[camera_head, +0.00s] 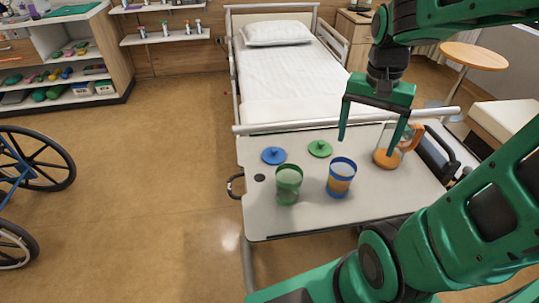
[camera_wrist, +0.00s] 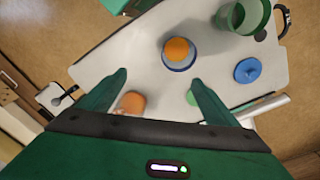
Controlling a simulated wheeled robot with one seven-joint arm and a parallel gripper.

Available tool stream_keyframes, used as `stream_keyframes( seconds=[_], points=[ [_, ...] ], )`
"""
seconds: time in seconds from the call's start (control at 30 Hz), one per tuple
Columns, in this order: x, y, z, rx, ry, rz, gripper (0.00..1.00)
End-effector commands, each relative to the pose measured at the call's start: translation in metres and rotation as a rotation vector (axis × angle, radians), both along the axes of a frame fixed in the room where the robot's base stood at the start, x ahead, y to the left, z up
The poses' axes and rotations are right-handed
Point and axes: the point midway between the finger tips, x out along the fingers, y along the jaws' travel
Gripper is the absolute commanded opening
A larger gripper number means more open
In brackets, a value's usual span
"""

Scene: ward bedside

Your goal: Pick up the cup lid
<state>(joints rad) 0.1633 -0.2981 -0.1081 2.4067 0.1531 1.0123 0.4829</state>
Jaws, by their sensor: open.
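Two round knobbed lids lie flat on the overbed table (camera_head: 258,218): a blue lid (camera_head: 274,156) and a green lid (camera_head: 320,149) to its right. In the wrist view the blue lid (camera_wrist: 247,71) is clear, while the green lid (camera_wrist: 190,98) is partly hidden by a finger. A green cup (camera_head: 288,184) and a blue-rimmed cup (camera_head: 341,178) with orange contents stand in front of the lids, both uncovered. My gripper (camera_head: 367,146) is open and empty, above the table's right part, right of both lids. Its fingers also show in the wrist view (camera_wrist: 159,78).
A clear jug (camera_head: 387,154) with orange liquid and an orange handle stands close to my gripper's right finger. The bed (camera_head: 285,75) and its rail lie behind the table. A wheelchair (camera_head: 30,165) is at the far left. Floor between is clear.

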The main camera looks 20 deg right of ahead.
Motion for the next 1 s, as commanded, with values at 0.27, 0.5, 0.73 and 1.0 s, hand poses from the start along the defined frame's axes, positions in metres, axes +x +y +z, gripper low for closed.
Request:
stream_keyframes(
  seconds=[0.27,0.5,0.73,1.0],
  points=[
    [0.103,0.058,-0.011,-0.013,-0.023,-0.296,0.83],
    [0.169,0.125,-0.032,0.018,-0.034,-0.53,0.83],
    [0.195,0.164,-0.044,0.042,-0.032,-0.655,0.83],
    [0.197,0.169,-0.076,0.044,-0.027,-0.674,0.83]
  ],
)
